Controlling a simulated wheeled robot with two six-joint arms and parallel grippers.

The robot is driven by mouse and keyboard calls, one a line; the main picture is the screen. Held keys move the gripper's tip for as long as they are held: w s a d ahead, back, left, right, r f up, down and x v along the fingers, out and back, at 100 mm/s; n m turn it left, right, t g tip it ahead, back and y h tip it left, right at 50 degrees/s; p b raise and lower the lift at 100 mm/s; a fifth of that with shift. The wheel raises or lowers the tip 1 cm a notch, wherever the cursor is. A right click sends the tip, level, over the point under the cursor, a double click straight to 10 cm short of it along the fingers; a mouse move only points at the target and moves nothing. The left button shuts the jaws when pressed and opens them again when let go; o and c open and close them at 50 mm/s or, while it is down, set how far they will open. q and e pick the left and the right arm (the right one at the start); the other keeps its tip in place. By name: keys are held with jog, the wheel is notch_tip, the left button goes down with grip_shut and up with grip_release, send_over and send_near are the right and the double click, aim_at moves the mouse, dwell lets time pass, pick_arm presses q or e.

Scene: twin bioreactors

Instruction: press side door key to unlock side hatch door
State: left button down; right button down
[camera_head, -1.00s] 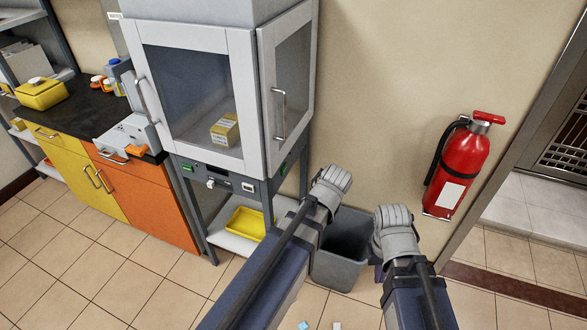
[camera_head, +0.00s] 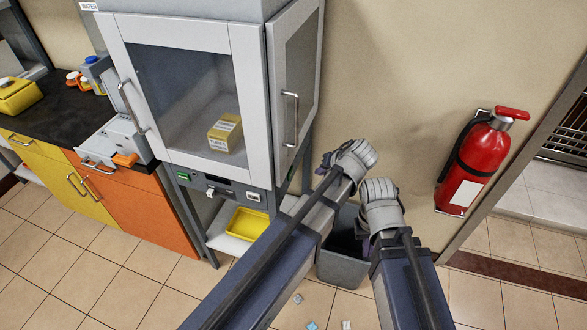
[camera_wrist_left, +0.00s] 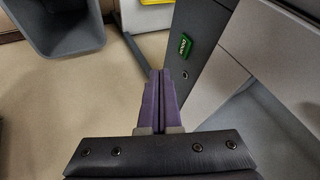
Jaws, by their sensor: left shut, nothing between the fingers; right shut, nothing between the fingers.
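The side hatch door (camera_head: 296,85) is the glazed right side of the white cabinet and is shut, with a vertical bar handle (camera_head: 290,118). Below it, the green side door key (camera_head: 291,171) sits on the dark side panel. In the left wrist view the key (camera_wrist_left: 184,46) carries pale lettering. My left gripper (camera_head: 321,167) is shut and empty, just right of the key and apart from it. In the left wrist view its purple fingertips (camera_wrist_left: 158,73) are below and left of the key. My right gripper (camera_head: 364,240) is shut, over the bin.
A grey bin (camera_head: 340,268) stands under my arms, also in the left wrist view (camera_wrist_left: 63,25). The front door (camera_head: 185,95) is shut, with a yellow box (camera_head: 225,132) behind it. Another green key (camera_head: 183,175) is on the front. A fire extinguisher (camera_head: 475,165) hangs at right.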

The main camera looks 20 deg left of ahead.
aim_at(291, 173)
pick_arm(q)
jog(key=w+a+f+b, duration=0.4)
jog(key=a+f+b, duration=0.4)
jog(key=shift+a, duration=0.3)
dwell(0.4)
jog(key=shift+a, duration=0.9)
